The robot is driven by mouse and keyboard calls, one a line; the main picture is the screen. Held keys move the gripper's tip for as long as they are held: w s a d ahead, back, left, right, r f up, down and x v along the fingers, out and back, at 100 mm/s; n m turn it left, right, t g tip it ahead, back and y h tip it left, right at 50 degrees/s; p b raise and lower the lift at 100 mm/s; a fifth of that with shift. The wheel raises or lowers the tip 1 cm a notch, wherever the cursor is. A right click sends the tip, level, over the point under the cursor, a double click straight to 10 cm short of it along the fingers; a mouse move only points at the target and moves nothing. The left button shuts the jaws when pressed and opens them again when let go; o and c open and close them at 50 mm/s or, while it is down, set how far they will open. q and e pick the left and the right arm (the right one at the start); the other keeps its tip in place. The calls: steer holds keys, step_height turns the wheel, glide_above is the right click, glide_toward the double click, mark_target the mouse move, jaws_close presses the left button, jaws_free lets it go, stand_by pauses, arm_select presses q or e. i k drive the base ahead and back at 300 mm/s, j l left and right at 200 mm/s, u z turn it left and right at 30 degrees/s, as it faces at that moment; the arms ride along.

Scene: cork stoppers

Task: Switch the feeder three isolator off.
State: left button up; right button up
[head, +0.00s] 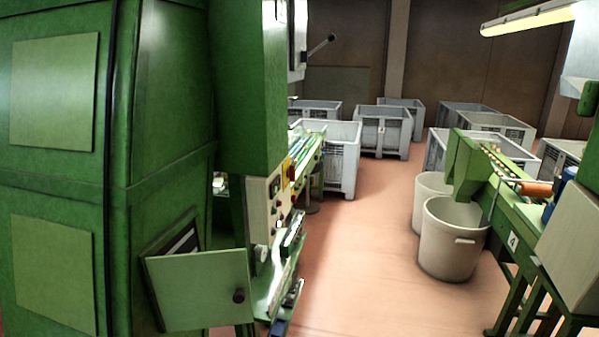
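A grey box (297,40) is mounted on the side of the tall green machine, seen nearly edge-on. A lever (319,46) with a dark knob sticks out from it, pointing up and to the right. No label is readable on the box, so I cannot tell whether it is the feeder three isolator. Lower on the machine is a cream control panel (271,212) with a yellow plate and small red and dark controls, too small to read. Neither of my grippers is in view.
A green door (198,290) with a dark knob hangs open at the machine's lower front. White bins (453,240) stand by a green conveyor marked 4 (513,241) at right. Grey crates (383,131) fill the back. The reddish floor (365,245) between is clear.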

mark_target(291, 171)
steer(key=i+l+z, duration=0.35)
steer(key=i, duration=0.5)
steer(key=i+z, duration=0.4)
steer(key=i, duration=0.45)
steer(key=i+l+u, duration=0.1)
steer(key=i+u, duration=0.35)
steer(key=i+l+u, duration=0.25)
steer(key=i+u, duration=0.25)
steer(key=i+l+u, duration=0.75)
steer(key=l+u, duration=0.2)
steer(key=i+l+u, duration=0.2)
steer(key=l+u, duration=0.25)
steer(key=l, duration=0.3)
steer(key=i+l+u, duration=0.1)
steer(key=l+u, duration=0.35)
steer(key=l, duration=0.25)
